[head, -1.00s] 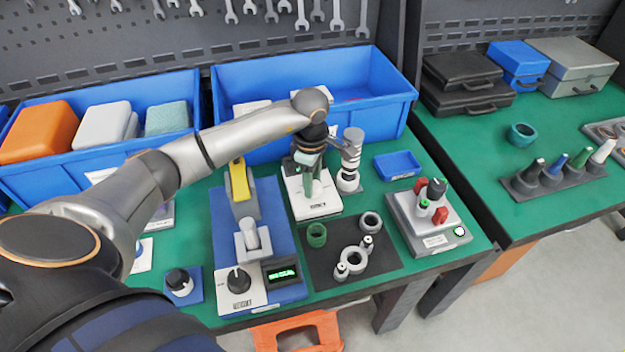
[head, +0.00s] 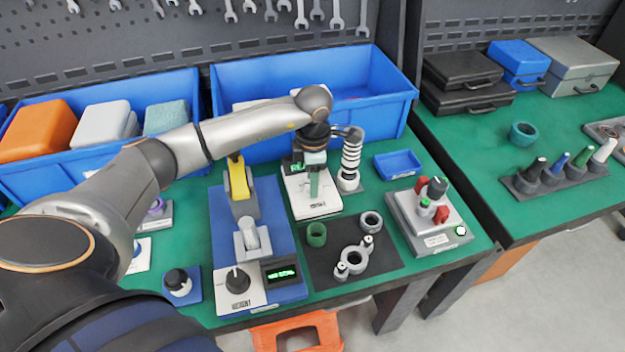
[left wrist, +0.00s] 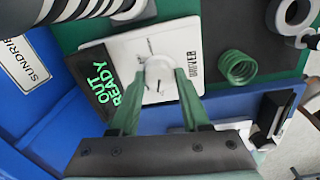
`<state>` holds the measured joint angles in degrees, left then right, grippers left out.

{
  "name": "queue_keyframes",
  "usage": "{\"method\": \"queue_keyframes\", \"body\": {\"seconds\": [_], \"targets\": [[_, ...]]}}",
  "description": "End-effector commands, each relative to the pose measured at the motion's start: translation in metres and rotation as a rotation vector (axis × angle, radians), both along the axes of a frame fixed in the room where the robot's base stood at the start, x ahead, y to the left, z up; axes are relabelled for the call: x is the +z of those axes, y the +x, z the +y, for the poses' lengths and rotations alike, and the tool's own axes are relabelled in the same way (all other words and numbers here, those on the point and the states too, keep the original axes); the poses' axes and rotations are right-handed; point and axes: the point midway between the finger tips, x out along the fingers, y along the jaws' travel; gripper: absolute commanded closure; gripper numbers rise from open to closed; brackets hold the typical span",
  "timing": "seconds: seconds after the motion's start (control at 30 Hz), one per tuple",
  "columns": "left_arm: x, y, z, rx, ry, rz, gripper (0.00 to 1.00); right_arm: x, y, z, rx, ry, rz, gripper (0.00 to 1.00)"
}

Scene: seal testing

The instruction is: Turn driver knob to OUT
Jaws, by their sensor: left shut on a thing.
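The driver (left wrist: 190,45) is a white box with a round white knob (left wrist: 157,68) near its middle, seen in the left wrist view. Its dark display (left wrist: 104,88) reads "OUT READY" in green letters. My left gripper (left wrist: 160,76) has its two green fingers closed on opposite sides of the knob. In the head view the driver (head: 320,207) stands behind the dark mat, and my left gripper (head: 315,185) points down onto it, hiding the knob. My right gripper is in neither view.
A striped column (head: 351,158) stands close right of my gripper. A blue press station (head: 283,232) with a yellow lever (head: 239,182) is to the left. A dark mat (head: 325,272) with rings lies in front, and a large blue bin (head: 385,100) is behind.

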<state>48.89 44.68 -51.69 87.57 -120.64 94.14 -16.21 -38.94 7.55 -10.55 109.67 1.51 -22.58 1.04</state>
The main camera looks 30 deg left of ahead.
Motion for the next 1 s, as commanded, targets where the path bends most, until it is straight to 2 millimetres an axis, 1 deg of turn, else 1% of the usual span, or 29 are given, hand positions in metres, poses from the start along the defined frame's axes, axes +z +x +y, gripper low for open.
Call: {"method": "queue_keyframes", "body": {"seconds": [0.1, 0.3, 0.53, 0.87, 0.9, 1.0], "targets": [[0.0005, 0.0005, 0.0009, 0.065, 0.003, -0.001, 1.0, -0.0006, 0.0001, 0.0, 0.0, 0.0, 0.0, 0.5], [0.0002, 0.0003, 0.0008, 0.139, 0.002, -0.001, 1.0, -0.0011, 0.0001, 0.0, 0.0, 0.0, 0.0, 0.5], [0.0002, 0.0002, 0.0008, 0.17, 0.003, 0.0, 1.0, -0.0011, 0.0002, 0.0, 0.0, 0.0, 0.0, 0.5], [0.0003, 0.0004, 0.0007, 0.172, 0.002, -0.001, 1.0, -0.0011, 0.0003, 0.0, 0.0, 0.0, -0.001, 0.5], [0.0004, 0.0004, 0.0007, 0.172, 0.002, -0.001, 0.51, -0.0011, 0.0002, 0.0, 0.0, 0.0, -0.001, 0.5], [0.0003, 0.0004, 0.0006, 0.171, 0.002, -0.001, 0.39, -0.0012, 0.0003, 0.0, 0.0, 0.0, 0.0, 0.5]]}}
